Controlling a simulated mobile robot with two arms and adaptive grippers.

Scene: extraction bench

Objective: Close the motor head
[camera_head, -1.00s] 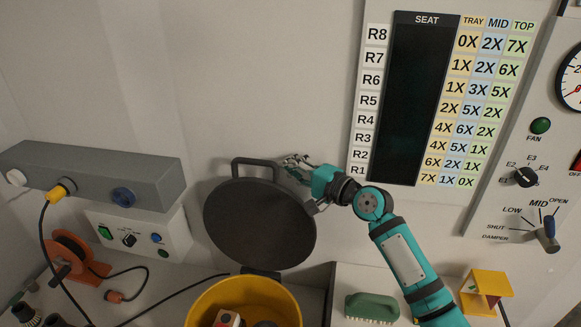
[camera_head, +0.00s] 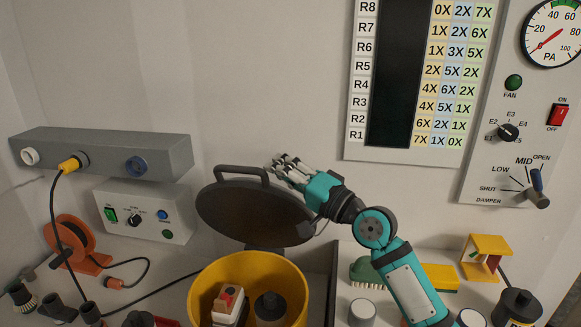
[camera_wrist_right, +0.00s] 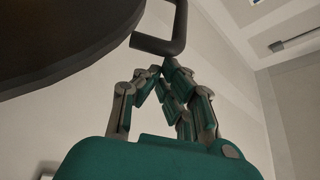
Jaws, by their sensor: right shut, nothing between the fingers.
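The motor head is a dark round lid (camera_head: 250,212) with a bar handle (camera_head: 241,171) on its far edge. It stands open, tilted up on a hinge at the back of the yellow drum (camera_head: 203,284). My right gripper (camera_head: 285,166) is shut and empty, its fingers behind the lid's upper right edge, beside the handle. In the right wrist view the lid's dark edge (camera_wrist_right: 60,35) fills the upper left, and the handle (camera_wrist_right: 168,40) hangs just above the fingertips (camera_wrist_right: 155,75). I cannot tell whether they touch. My left gripper is out of view.
Inside the drum are a red and white block (camera_head: 228,305) and a dark cylinder (camera_head: 270,307). A grey partition (camera_head: 331,285) stands right of the drum. A green brush (camera_head: 366,271) and yellow stand (camera_head: 484,257) are farther right. An orange cable reel (camera_head: 75,240) is left.

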